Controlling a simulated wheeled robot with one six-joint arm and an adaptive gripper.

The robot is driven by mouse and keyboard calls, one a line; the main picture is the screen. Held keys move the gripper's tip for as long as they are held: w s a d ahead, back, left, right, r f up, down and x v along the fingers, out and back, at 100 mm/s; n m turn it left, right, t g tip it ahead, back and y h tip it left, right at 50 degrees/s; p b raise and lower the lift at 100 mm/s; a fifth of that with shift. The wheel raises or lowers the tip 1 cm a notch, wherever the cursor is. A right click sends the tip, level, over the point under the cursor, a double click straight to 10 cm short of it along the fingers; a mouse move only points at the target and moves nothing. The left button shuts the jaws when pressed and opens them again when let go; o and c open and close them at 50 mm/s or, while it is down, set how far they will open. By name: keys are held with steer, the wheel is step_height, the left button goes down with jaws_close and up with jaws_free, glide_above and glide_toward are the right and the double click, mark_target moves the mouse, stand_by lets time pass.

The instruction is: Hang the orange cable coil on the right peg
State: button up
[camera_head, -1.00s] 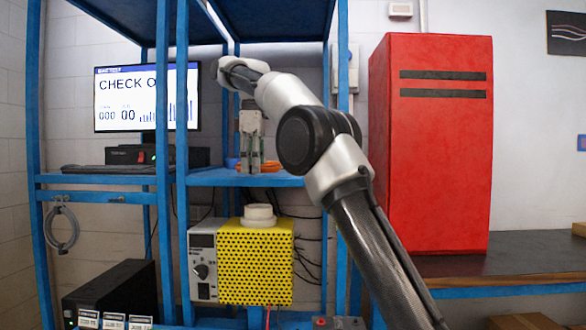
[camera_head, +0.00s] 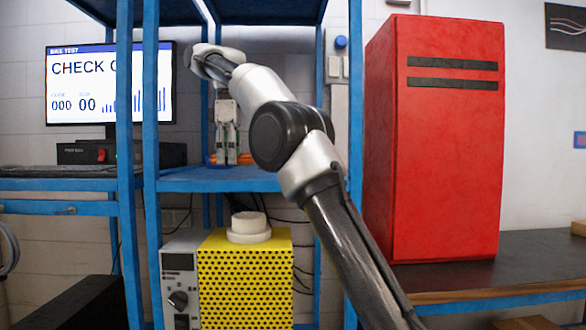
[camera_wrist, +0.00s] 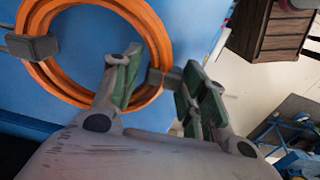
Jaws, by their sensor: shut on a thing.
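The orange cable coil (camera_head: 245,158) is at the blue middle shelf, seen nearly edge-on. In the wrist view the coil (camera_wrist: 151,25) is a ring of several strands with grey clips on two sides, over a blue surface. My gripper (camera_head: 227,160) points down, with its fingers either side of the coil. In the wrist view its green-padded fingers (camera_wrist: 155,85) are closed about the coil's right clip. I cannot tell whether the coil touches the shelf. A small stub on the blue rail at left, apparently the right peg (camera_head: 66,210), is bare.
Blue rack posts (camera_head: 150,120) stand left of my gripper. A monitor (camera_head: 85,85) is behind them. The yellow perforated box (camera_head: 245,280) sits below the shelf. A tall red cabinet (camera_head: 440,170) stands right. A grey cable loop (camera_head: 8,250) is cut by the left edge.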

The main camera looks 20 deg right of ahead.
steer(key=s+d, duration=0.2)
steer(key=d, duration=0.3)
steer(key=s+d, duration=0.2)
steer(key=d, duration=0.2)
steer(key=s+d, duration=0.2)
steer(key=d, duration=0.3)
steer(key=shift+d, duration=0.3)
steer(key=shift+s+d+f, duration=0.15)
steer(key=shift+s+d, duration=0.15)
steer(key=shift+d, duration=0.3)
steer(key=shift+s+d+f, duration=0.1)
steer(key=shift+s+d, duration=0.15)
steer(key=shift+d, duration=0.3)
steer(key=shift+a+f, duration=0.15)
steer(key=shift+f, duration=1.1)
steer(key=shift+f, duration=0.2)
steer(key=o, duration=1.4)
steer(key=shift+w, duration=0.1)
